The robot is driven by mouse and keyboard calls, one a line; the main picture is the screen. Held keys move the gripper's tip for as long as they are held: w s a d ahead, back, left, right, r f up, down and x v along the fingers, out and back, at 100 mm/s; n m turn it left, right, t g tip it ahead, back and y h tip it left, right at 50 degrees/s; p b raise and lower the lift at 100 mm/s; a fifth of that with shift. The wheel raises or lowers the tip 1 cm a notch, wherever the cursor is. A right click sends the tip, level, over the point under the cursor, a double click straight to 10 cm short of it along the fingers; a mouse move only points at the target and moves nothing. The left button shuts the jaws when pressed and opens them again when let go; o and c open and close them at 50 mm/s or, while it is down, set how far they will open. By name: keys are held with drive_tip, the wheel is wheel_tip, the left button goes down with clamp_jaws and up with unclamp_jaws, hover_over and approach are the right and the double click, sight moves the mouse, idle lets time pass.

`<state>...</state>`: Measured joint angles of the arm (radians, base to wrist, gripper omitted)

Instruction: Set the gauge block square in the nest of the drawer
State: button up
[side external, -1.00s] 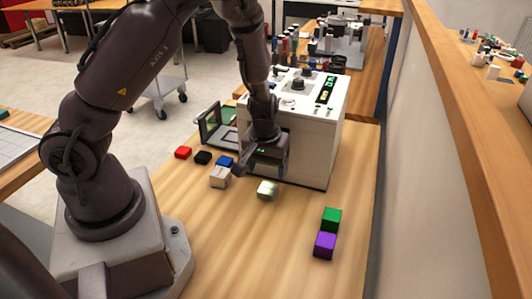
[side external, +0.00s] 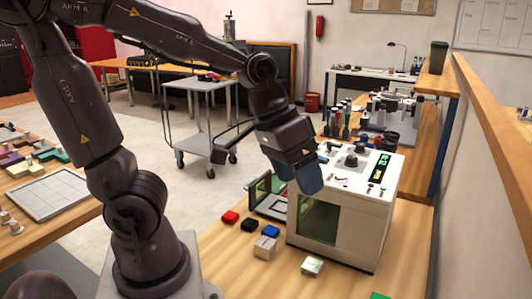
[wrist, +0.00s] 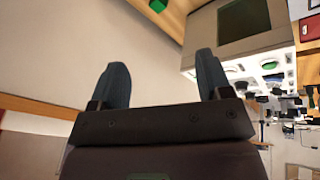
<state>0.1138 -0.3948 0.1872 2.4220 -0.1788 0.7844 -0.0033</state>
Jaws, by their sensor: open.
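A shiny metallic block (side external: 312,266), which looks like the gauge block, lies on the table in front of the white laser marker (side external: 350,205). A flat frame (side external: 270,206), which looks like the drawer, sticks out at the marker's left beside an upright green-tinted panel (side external: 259,190). I cannot make out its nest. My gripper (side external: 307,178) is raised near the marker's upper left front, well above the blocks. In the wrist view my gripper (wrist: 160,82) has its two blue-grey fingers wide apart with nothing between them.
A green block (side external: 380,296) is cut off at the bottom edge; a green block (wrist: 158,5) also shows in the wrist view. A wall runs along the right.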

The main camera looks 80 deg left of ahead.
drive_tip(key=shift+m+t+y, duration=0.7)
drive_tip(key=shift+m+y, duration=0.2)
drive_tip(key=s+r, duration=0.3)
drive_tip(key=s, duration=0.1)
drive_tip(key=shift+s+a+r, duration=0.2)
drive_tip(key=shift+s+r, duration=0.1)
drive_tip(key=shift+r, duration=0.05)
drive_tip(key=shift+o, duration=0.4)
drive_tip(key=shift+s+r, duration=0.2)
drive_tip(key=shift+s, duration=0.1)
drive_tip(key=shift+a+f, duration=0.1)
drive_tip(key=n+g, duration=0.5)
drive_tip(key=n, duration=0.4)
hover_over(311, 268)
wheel_tip(311, 268, down, 29)
drive_tip(key=shift+s+a+f, duration=0.1)
drive_tip(key=shift+a+f, duration=0.05)
drive_tip(key=shift+f, duration=0.05)
drive_tip(key=shift+d+f, duration=0.2)
drive_tip(key=shift+f, duration=2.55)
